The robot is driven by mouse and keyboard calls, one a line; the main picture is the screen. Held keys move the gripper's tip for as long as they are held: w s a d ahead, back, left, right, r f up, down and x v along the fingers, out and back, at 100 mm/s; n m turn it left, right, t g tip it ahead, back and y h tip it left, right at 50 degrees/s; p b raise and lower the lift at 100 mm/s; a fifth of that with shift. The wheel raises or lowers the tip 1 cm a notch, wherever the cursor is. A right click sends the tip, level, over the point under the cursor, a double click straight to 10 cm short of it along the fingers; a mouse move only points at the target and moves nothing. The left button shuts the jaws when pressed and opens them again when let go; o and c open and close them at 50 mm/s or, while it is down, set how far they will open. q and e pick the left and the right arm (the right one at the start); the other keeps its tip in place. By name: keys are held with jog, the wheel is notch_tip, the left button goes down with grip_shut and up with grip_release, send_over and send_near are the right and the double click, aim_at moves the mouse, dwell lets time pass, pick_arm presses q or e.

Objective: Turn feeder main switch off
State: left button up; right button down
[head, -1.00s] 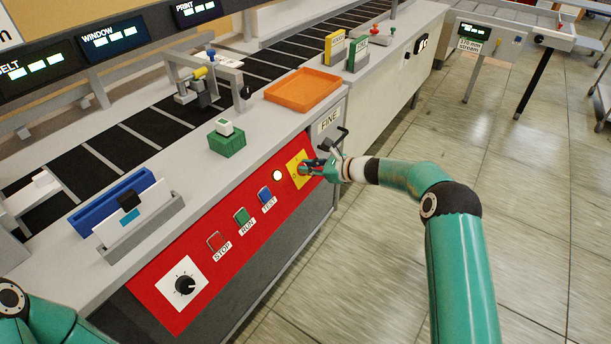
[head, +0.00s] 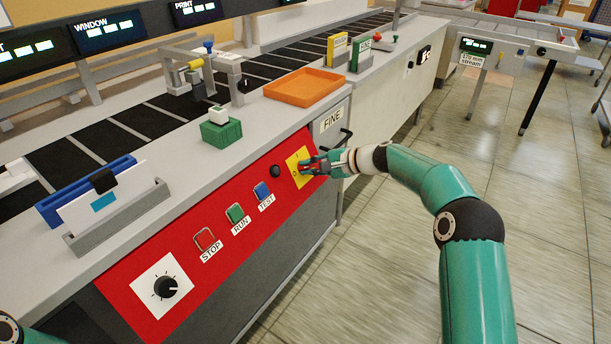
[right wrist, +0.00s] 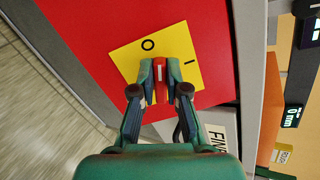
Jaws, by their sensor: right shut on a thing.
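The feeder main switch is a red handle (right wrist: 160,84) on a yellow plate (head: 293,166) at the right end of the red panel. The plate also shows in the right wrist view (right wrist: 182,46), with O and I marks. My right gripper (head: 306,168) is at the switch, its fingers shut on the red handle, which they partly hide. In the right wrist view the fingertips (right wrist: 160,66) stand on both sides of the handle, just below the O mark. The round lamp (head: 277,171) beside the plate is dark. My left gripper is out of view.
The red panel (head: 180,240) also carries a black knob (head: 166,287) and STOP, RUN and TEST buttons. A black handle (head: 340,140) sticks out beside the FINE label, close to my right wrist. An orange tray (head: 304,87) lies on the ledge above. Open floor lies right.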

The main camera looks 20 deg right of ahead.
jog(key=shift+s+f+n+g+b, duration=0.25)
jog(key=shift+n+b, duration=0.35)
jog(key=shift+n, duration=0.4)
jog(key=shift+f+n+g+b, duration=0.15)
jog(key=shift+f+n+b, duration=0.15)
jog(key=shift+n+b, duration=0.5)
jog(key=shift+n, duration=0.4)
jog(key=c, duration=1.2)
grip_release()
jog(key=shift+r, duration=0.15)
jog(key=shift+r, duration=0.15)
jog(key=shift+d, duration=0.1)
jog(key=v, duration=1.2)
jog(key=shift+s, duration=0.1)
